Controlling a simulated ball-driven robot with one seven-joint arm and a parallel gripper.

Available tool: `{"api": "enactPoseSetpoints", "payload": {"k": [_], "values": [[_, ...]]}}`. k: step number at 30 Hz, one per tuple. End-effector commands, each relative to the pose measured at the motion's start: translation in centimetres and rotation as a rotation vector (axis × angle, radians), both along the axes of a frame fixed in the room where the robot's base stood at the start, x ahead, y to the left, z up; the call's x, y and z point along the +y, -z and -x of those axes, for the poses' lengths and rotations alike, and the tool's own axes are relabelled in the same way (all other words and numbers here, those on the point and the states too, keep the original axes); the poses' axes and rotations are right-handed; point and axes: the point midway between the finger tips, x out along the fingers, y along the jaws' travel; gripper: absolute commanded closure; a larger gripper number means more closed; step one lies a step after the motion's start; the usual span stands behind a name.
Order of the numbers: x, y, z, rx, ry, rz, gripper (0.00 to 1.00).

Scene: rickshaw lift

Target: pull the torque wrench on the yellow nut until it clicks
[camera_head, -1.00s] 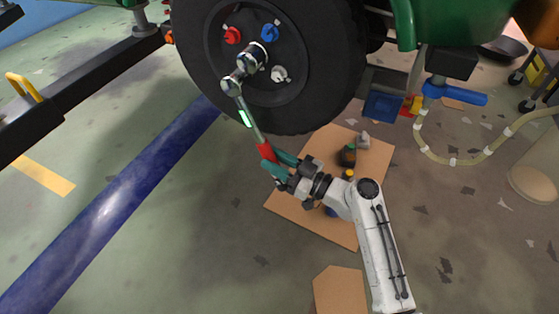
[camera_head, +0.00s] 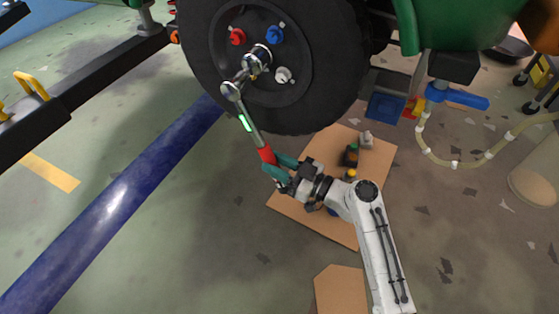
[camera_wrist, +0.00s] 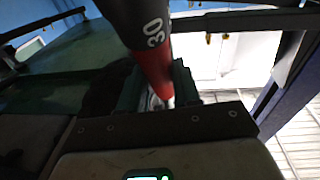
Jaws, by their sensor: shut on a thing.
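The torque wrench (camera_head: 247,122) has a silver head, a lit green display and a red handle. Its head end sits at a silver socket (camera_head: 257,58) on the wheel hub, and the shaft slopes down to the right. The socket covers most of the nut under it; a little yellow shows at its edge. My gripper (camera_head: 276,167) is shut on the red handle near its lower end. In the wrist view the red and black handle (camera_wrist: 155,60), marked 30, runs down between the fingers, and a green display glows at the bottom edge.
The wheel (camera_head: 205,75) also carries a red nut (camera_head: 237,37), a blue nut (camera_head: 275,34) and a white nut (camera_head: 283,75). Cardboard (camera_head: 375,185) with small bottles lies below the wheel. A black lift beam (camera_head: 75,85) stands at left. A blue-handled valve (camera_head: 455,96) and hose are at right.

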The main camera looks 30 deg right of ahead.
Motion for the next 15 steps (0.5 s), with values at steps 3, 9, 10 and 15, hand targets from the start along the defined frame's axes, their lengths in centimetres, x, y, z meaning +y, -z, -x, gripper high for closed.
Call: {"api": "enactPoseSetpoints", "payload": {"k": [3, 9, 10, 15], "values": [[0.16, -0.21, 0.15, -0.004, 0.002, -0.001, 1.0], [0.48, -0.22, 0.44, -0.004, 0.004, -0.002, 1.0], [0.53, -0.22, 0.49, -0.004, 0.004, -0.002, 1.0], [0.85, -0.24, 0.77, -0.005, 0.006, -0.002, 1.0]]}}
